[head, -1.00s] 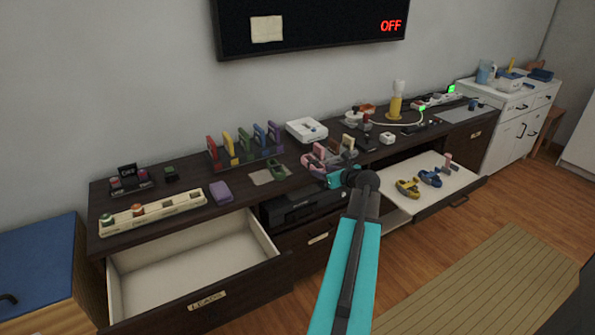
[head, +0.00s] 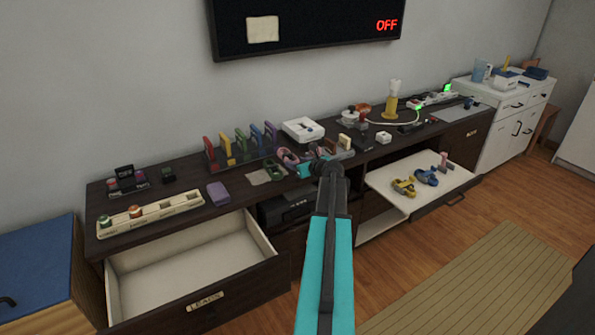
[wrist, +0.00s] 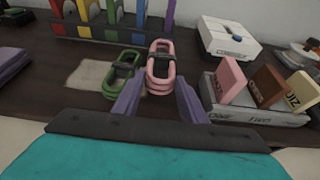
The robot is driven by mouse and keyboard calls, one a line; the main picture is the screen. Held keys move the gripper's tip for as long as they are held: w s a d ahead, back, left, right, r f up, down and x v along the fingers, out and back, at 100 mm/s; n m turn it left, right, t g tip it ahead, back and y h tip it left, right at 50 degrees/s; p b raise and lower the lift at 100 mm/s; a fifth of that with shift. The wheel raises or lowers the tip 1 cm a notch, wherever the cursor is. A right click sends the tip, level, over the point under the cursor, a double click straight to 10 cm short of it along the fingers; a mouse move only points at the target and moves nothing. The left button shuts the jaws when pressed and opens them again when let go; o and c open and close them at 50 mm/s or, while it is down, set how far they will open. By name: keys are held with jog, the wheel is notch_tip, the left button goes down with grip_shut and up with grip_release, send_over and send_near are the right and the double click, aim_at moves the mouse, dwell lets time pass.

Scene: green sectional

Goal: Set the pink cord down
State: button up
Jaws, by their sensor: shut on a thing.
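The pink cord (wrist: 160,65) is a coiled bundle with a dark band, held at the tips of my gripper (wrist: 157,92). In the wrist view the two purple-grey fingers close on its near end. In the head view the cord (head: 288,158) is just left of my teal gripper (head: 309,168), over the dark console top (head: 190,160). A green coiled cord (wrist: 122,75) lies immediately left of it, by a pale mat (wrist: 88,78). I cannot tell whether the pink cord touches the console top.
A rack of coloured upright pieces (wrist: 95,28) stands behind. A white box (wrist: 230,40) is behind right, and a card holder (wrist: 255,112) is at right. A purple block (head: 218,194) lies left. The drawer marked LEADS (head: 190,270) is open; the right drawer (head: 425,200) holds yellow and blue cords.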

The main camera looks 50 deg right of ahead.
jog(key=shift+f, duration=1.7)
jog(key=shift+f, duration=0.1)
jog(key=o, duration=1.1)
jog(key=shift+c, duration=0.2)
jog(key=v, duration=1.2)
jog(key=shift+c, duration=0.3)
